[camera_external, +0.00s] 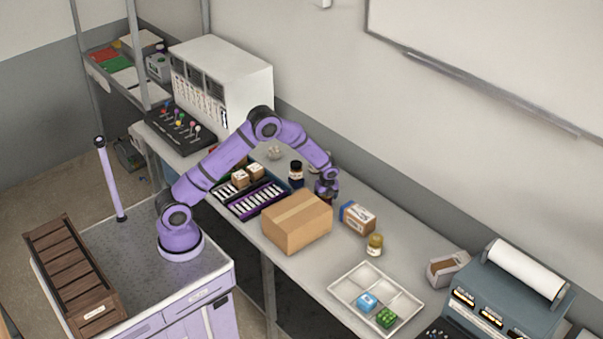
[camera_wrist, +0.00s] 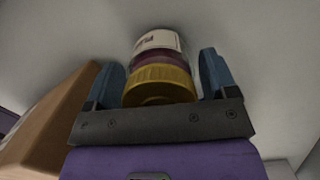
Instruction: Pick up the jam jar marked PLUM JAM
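A jar with a gold lid, dark purplish contents and a white label (camera_wrist: 158,60) stands between the two blue fingers of my gripper (camera_wrist: 162,78) in the wrist view. The fingers are spread on either side of the lid, with narrow gaps, and do not appear closed on it. The label's writing is too small to read. In the external view my gripper (camera_external: 327,193) points down behind the cardboard box, where the jar is mostly hidden. Two other jars stand on the counter: a dark one (camera_external: 296,173) behind the gripper's left and a yellowish one (camera_external: 375,245) to the right.
The cardboard box (camera_external: 296,222) is close on the gripper's near side and shows in the wrist view (camera_wrist: 55,120). A blue-and-brown carton (camera_external: 357,218) stands right of the gripper. A white divided tray (camera_external: 345,296) lies farther right. Dark racks (camera_external: 232,207) lie left.

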